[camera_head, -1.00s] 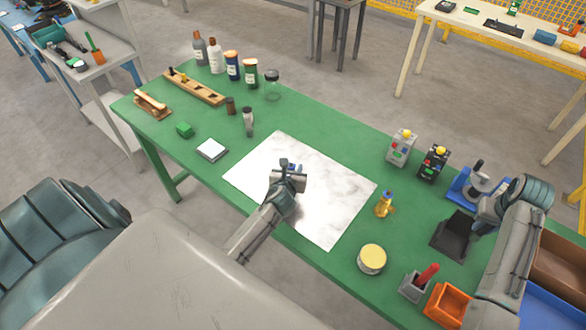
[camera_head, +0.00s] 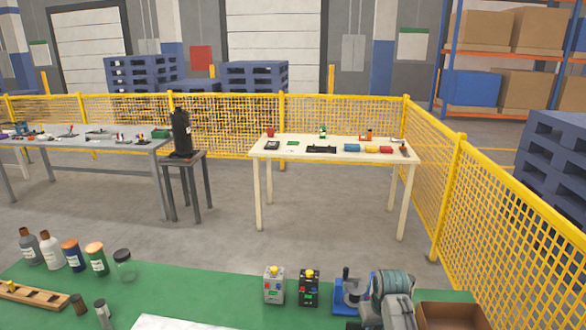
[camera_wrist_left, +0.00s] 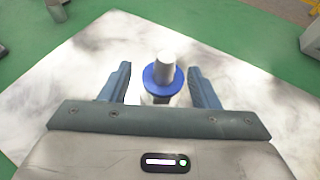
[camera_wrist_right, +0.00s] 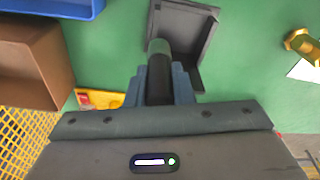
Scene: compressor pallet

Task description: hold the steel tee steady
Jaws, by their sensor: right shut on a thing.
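A grey metal fitting with a blue ring (camera_wrist_left: 162,76), seen end-on in the left wrist view, appears to be the steel tee; its lower part is hidden by my gripper. It stands over a white marbled sheet (camera_wrist_left: 75,75). My left gripper (camera_wrist_left: 162,84) is open around it, one finger on each side, with gaps beside the blue ring. My right gripper (camera_wrist_right: 160,86) is shut on a dark cylindrical thing with a greenish end (camera_wrist_right: 159,48), above the green table beside a dark grey tray (camera_wrist_right: 207,50).
Bottles (camera_head: 52,252) and a jar (camera_head: 123,265) stand at the green table's left. Two switch boxes (camera_head: 274,284) and a blue-based device (camera_head: 348,292) stand near my right arm. A brown bin (camera_wrist_right: 38,62), blue bin and brass fitting (camera_wrist_right: 301,45) lie near the right gripper.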

